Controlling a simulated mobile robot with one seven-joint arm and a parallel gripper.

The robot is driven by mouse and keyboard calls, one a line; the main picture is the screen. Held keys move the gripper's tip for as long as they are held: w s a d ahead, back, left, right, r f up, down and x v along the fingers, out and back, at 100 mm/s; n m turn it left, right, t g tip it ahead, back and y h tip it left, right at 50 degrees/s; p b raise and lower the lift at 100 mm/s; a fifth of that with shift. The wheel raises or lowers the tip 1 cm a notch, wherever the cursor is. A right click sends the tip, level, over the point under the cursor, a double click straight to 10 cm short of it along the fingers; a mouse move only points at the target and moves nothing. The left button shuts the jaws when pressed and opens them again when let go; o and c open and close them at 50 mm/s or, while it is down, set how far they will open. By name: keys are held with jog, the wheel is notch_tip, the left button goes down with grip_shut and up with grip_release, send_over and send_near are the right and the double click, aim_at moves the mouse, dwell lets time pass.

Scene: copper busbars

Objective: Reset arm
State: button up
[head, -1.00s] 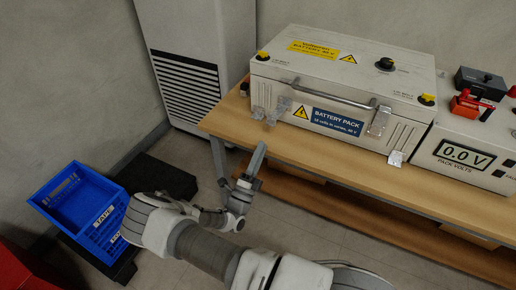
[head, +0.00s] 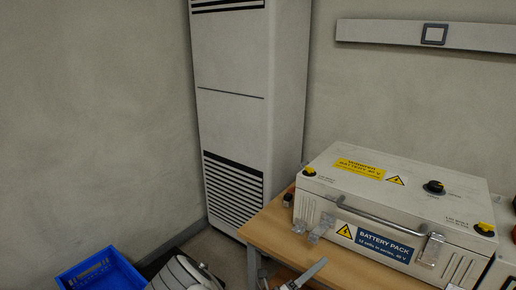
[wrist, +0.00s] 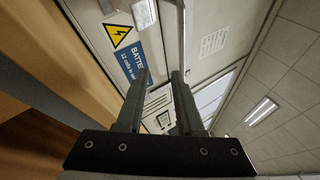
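My gripper (wrist: 160,98) shows in the wrist view with its two fingers apart and nothing between them. In the head view only a fingertip and part of my arm show at the bottom edge, below the battery pack. The white battery pack (head: 325,182) stands on the wooden table with its lid shut and a metal handle on its front. In the wrist view its front face, with a yellow warning label (wrist: 117,34) and blue label (wrist: 130,62), lies beyond the fingers. No contact is visible.
The wooden table (head: 268,228) carries the pack. A blue crate (head: 98,272) is on the floor at bottom left. A tall white cabinet (head: 235,120) stands behind the table's left end. A wall rail (head: 480,36) is at top right.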

jog(key=s+d+r+m+g+y, duration=0.3)
jog(key=s+r+m+g+y, duration=0.25)
jog(key=m, duration=0.45)
jog(key=s+d+r+m+g+y, duration=0.35)
jog(key=s+m+g, duration=0.35)
jog(key=m+g, duration=0.3)
jog(key=s+a+r+m+t+y, duration=0.5)
jog(key=s+r+m+y, duration=0.1)
jog(key=r+m, duration=0.2)
jog(key=s+a+r+m+t+y, duration=0.45)
jog(key=s+r+m, duration=0.2)
jog(key=m, duration=0.25)
notch_tip(320, 180, up, 26)
jog(key=p, duration=2.5)
jog(key=shift+w+t+p, duration=0.3)
jog(key=shift+w+p, duration=0.05)
jog(key=shift+w, duration=0.05)
jog(key=shift+d+y, duration=0.2)
jog(key=shift+y, duration=0.05)
